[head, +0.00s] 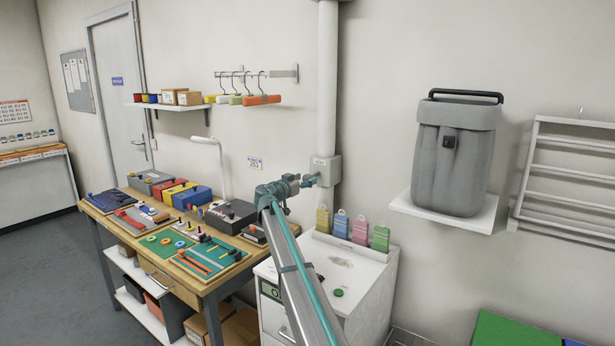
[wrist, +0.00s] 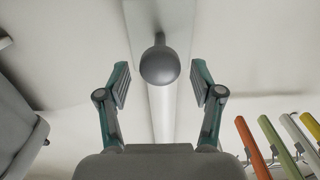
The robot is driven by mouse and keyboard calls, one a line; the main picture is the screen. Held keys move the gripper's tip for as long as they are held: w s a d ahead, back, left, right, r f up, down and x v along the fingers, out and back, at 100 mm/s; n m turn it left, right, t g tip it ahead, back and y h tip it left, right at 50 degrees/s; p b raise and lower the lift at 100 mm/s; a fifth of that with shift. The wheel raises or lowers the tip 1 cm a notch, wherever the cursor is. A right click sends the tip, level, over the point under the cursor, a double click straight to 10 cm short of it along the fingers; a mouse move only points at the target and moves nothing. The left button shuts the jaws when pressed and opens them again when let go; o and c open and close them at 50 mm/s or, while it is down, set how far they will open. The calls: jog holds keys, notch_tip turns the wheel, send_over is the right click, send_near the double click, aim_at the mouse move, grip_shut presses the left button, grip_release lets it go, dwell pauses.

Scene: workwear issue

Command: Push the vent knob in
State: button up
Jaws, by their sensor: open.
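The vent knob (wrist: 160,66) is a dark grey ball on a short stem in the wrist view. Its stem stands out from a pale plate. In the head view the vent box (head: 326,168) is a light grey box on the white wall pipe, and the knob cannot be made out clearly beside my gripper (head: 311,181). In the wrist view my gripper (wrist: 161,80) is open, with one finger on each side of the knob and a visible gap to both. I cannot tell how deep the knob is between the fingers.
The white pipe (head: 327,80) runs up the wall. Coloured hangers (head: 262,99) hang on a rail to the left. A white cabinet (head: 375,262) with several coloured tags stands below. A grey bin (head: 455,155) sits on a wall shelf (head: 445,212) at the right.

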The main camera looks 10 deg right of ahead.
jog(key=shift+x, duration=1.05)
grip_shut()
